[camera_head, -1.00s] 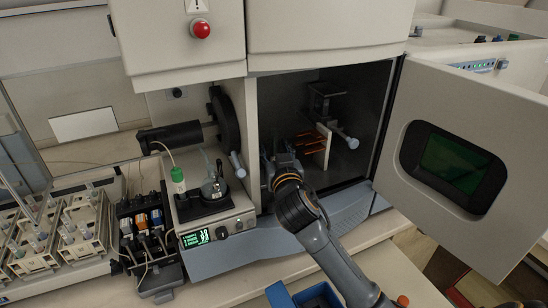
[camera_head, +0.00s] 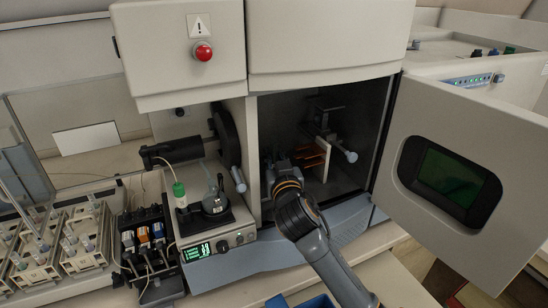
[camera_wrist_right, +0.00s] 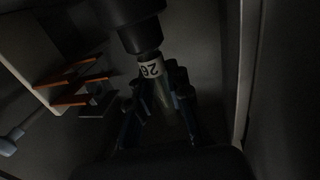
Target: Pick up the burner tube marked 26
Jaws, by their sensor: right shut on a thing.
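The burner tube marked 26 (camera_wrist_right: 153,69) shows in the right wrist view, its white label reading 26 upside down. Its upper end runs into a dark cylindrical holder (camera_wrist_right: 138,32). My right gripper (camera_wrist_right: 161,98) is shut on the tube just below the label, a finger on either side. In the head view my right gripper (camera_head: 279,165) is inside the open chamber (camera_head: 350,115), at its left side. There the tube is hidden by my own wrist. My left gripper is not in view.
Orange bars on a pale upright plate (camera_head: 327,160) stand just right of my gripper in the chamber. The open door (camera_head: 450,160) stands to the right. The chamber's left wall (camera_head: 252,165) is close.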

